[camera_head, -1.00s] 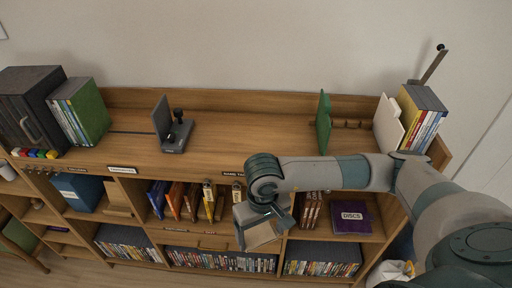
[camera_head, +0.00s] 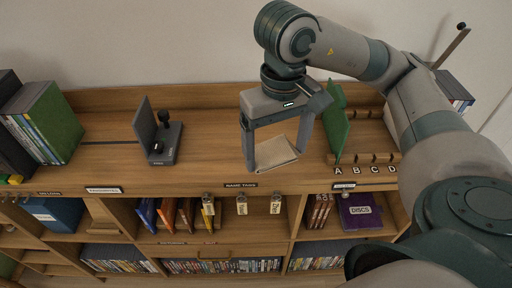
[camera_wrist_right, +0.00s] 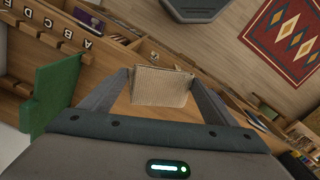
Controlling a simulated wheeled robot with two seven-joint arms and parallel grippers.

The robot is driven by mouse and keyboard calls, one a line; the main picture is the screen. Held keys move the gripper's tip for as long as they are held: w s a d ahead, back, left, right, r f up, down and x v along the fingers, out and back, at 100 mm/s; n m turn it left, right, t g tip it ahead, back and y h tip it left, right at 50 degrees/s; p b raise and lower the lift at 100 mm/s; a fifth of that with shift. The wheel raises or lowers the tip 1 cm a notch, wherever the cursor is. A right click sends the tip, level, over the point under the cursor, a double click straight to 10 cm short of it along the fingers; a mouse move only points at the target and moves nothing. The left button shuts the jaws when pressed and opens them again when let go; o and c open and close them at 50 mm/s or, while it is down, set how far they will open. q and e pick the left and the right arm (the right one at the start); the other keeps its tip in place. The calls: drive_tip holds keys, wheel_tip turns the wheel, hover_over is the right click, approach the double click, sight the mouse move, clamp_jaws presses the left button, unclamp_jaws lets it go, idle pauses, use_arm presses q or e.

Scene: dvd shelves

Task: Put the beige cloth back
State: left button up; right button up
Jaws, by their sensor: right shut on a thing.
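The beige cloth (camera_head: 275,154) is a folded, ribbed pad between the fingers of my right gripper (camera_head: 273,158). In the head view it is over the wooden shelf top (camera_head: 207,145), left of the green divider (camera_head: 336,120). I cannot tell whether it touches the wood. In the right wrist view the cloth (camera_wrist_right: 160,87) spans the gap between the two fingertips, and both fingers press on its sides. My left gripper is not in view.
A row of lettered wooden slots (camera_head: 364,160) lies right of the divider. A dark grey bookend (camera_head: 156,132) stands to the left, with bare wood between it and my gripper. Name tags (camera_head: 242,205) hang below the front edge. A purple DISCS box (camera_head: 358,213) sits in a lower compartment.

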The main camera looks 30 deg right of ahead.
drive_tip(key=shift+w+d+f, duration=0.1)
drive_tip(key=shift+w+f, duration=0.15)
drive_tip(key=shift+w, duration=0.2)
drive_tip(key=w+d+f+p, duration=0.1)
drive_tip(key=w+f, duration=0.1)
drive_tip(key=w, duration=0.1)
drive_tip(key=w+d+f+p, duration=0.1)
drive_tip(key=w+f, duration=0.1)
drive_tip(key=w, duration=0.1)
drive_tip(key=w+d+f+p, duration=0.1)
drive_tip(key=w+f+p, duration=0.1)
drive_tip(key=w, duration=0.1)
drive_tip(key=shift+w+d+f, duration=0.1)
drive_tip(key=shift+w+d, duration=0.2)
drive_tip(key=shift+d, duration=0.05)
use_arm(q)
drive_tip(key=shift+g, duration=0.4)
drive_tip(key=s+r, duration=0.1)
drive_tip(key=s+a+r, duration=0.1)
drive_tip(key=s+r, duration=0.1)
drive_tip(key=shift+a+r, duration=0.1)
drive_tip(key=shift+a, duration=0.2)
use_arm(e)
drive_tip(key=shift+w+d+f, duration=0.1)
drive_tip(key=shift+w+f, duration=0.15)
drive_tip(key=shift+w, duration=0.05)
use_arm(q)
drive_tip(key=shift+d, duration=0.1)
